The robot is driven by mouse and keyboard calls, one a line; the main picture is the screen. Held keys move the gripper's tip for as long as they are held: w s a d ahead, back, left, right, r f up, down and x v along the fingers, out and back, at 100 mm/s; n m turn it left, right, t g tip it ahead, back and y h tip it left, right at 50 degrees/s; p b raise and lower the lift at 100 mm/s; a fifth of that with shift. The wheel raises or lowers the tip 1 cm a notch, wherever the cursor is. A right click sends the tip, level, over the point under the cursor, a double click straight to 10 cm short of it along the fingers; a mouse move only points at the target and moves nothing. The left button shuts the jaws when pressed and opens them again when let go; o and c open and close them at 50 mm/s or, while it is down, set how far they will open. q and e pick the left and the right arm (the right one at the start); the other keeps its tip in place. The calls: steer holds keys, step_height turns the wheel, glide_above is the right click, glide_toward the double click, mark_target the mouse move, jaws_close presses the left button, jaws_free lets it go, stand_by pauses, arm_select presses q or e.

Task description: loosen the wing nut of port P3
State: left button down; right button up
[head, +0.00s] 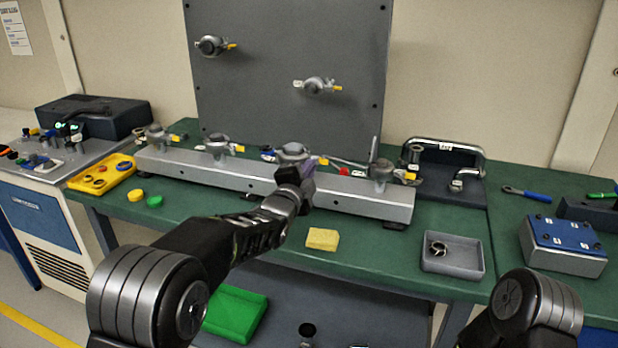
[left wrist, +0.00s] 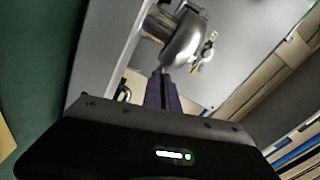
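A long grey rail (head: 250,185) on the green bench carries several clamped ports. My left gripper (head: 308,168) is at the third port from the left (head: 293,152), in front of it and slightly right. The port labels are too small to read, so I cannot tell which is P3. In the left wrist view, the purple fingers (left wrist: 163,92) are close together, with their tips by the lower edge of a rounded silver clamp (left wrist: 185,42). Whether a thin wing is between them is hidden. My right gripper is out of view.
A grey panel (head: 290,120) with two more ports stands behind the rail. A yellow sponge (head: 322,239), a grey tray (head: 453,262) with a ring and a yellow tray (head: 78,184) are on the bench.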

arm_select(q)
steer(key=shift+n+b, duration=5.7)
steer(key=shift+n, duration=0.9)
steer(key=shift+r, duration=0.1)
steer(key=c, duration=1.6)
jaws_free()
steer(key=shift+c, duration=0.2)
